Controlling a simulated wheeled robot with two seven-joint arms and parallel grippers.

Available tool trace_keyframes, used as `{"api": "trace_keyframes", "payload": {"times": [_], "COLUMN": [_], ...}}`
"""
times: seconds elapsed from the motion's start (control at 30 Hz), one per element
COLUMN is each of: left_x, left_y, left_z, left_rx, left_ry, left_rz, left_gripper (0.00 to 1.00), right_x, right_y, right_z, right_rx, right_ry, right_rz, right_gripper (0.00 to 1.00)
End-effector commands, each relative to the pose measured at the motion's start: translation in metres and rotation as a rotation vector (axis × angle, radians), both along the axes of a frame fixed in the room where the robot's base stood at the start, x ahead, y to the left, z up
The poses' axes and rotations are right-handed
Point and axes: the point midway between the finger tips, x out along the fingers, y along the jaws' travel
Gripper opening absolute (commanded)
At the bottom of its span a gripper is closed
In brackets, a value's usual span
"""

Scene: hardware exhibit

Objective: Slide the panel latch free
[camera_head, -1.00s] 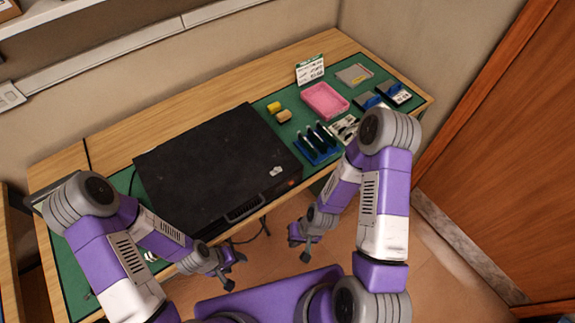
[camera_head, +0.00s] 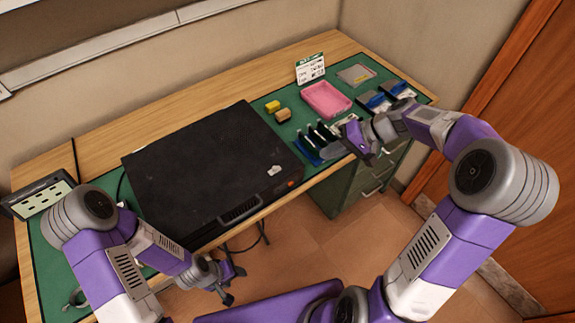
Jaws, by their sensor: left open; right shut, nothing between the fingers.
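A large flat black case (camera_head: 205,165) lies on the green mat on the bench. A dark slotted piece (camera_head: 241,209) sits on its front edge, and an orange spot (camera_head: 290,183) shows near its right front corner. I cannot tell which part is the panel latch. My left gripper (camera_head: 235,285) is open and empty, low in front of the bench, apart from the case. My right gripper (camera_head: 358,146) is shut and empty, over the front of the bench beside the blue tool rack (camera_head: 308,152), right of the case.
Behind the rack are a pink tray (camera_head: 326,98), yellow and tan blocks (camera_head: 273,106), a sign card (camera_head: 310,68), a grey tray (camera_head: 356,75) and blue-black items. A panel with dark slots (camera_head: 40,200) stands at the left. Green drawers (camera_head: 350,190) are under the bench.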

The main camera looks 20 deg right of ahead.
Motion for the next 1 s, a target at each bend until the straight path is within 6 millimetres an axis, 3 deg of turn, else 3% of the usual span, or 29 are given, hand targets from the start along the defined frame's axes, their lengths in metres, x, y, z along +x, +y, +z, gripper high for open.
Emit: {"api": "trace_keyframes", "payload": {"times": [0.37, 0.77, 1.0], "left_x": [0.0, 0.0, 0.0], "left_y": [0.0, 0.0, 0.0], "left_z": [-0.005, -0.025, -0.027], "left_rx": [0.0, 0.0, 0.0], "left_ry": [0.0, 0.0, 0.0], "left_rz": [0.0, 0.0, 0.0], "left_gripper": [0.57, 0.57, 0.57], "right_x": [0.004, 0.023, 0.034], "right_y": [0.014, 0.072, 0.102], "right_z": [-0.016, -0.073, -0.07], "right_rx": [0.0, 0.0, -0.001], "right_ry": [0.004, 0.006, 0.002], "right_rz": [0.002, 0.003, 0.003], "right_gripper": [0.0, 0.0, 0.0]}}
